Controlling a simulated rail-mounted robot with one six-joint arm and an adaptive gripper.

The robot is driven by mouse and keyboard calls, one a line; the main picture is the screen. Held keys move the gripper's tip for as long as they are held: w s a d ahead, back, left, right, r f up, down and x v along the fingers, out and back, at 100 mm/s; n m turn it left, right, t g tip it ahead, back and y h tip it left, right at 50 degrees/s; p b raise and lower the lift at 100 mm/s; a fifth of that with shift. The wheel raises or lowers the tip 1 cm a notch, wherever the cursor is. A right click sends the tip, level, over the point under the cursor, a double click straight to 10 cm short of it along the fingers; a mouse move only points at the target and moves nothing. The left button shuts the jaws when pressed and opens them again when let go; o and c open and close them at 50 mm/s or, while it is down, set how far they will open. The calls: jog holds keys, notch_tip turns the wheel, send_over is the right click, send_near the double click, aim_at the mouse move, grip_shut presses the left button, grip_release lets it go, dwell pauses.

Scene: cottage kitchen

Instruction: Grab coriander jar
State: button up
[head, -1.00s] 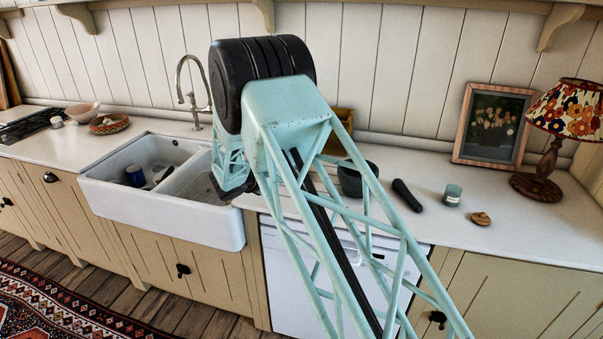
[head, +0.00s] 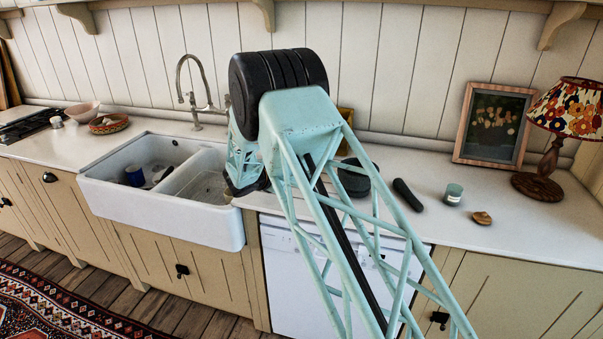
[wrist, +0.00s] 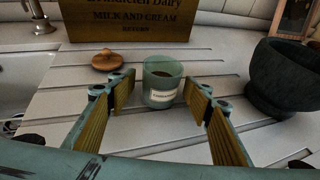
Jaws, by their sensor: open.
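In the wrist view, a small pale-green glass jar (wrist: 163,76) with a white label stands upright and open on the ribbed counter. Its label is too small to read, so I cannot tell whether it is the coriander. My gripper (wrist: 154,90) is open and empty, its fingers to either side of the view with the jar in line between their tips. I see no grip on it. A round wooden lid (wrist: 107,60) lies left of the jar. In the head view my arm hides the gripper and this jar; another green labelled jar (head: 453,195) stands farther right, with a wooden lid (head: 482,218) by it.
A dark stone mortar (wrist: 283,78) stands close right of the near jar; its pestle (head: 407,195) lies to the right of it. A wooden dairy box (wrist: 130,20) stands behind. The sink (head: 165,190) lies left. A lamp (head: 540,180) and picture frame (head: 494,125) stand at right.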

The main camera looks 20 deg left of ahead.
jog(key=shift+w+f, duration=0.1)
jog(key=shift+w, duration=0.15)
dwell(0.4)
jog(key=c, duration=1)
jog(key=shift+r, duration=0.25)
jog(key=shift+r+p, duration=0.4)
jog(key=shift+r, duration=1.1)
jog(key=shift+s+d+r, duration=0.1)
jog(key=shift+s, duration=0.1)
jog(key=s+d, duration=0.1)
jog(key=s, duration=0.4)
jog(key=s+d+r+p, duration=0.1)
jog(key=s+d, duration=0.1)
jog(key=s, duration=0.3)
jog(key=s+d, duration=0.2)
jog(key=s, duration=0.2)
jog(key=shift+s+r, duration=0.2)
jog(key=shift+s, duration=0.2)
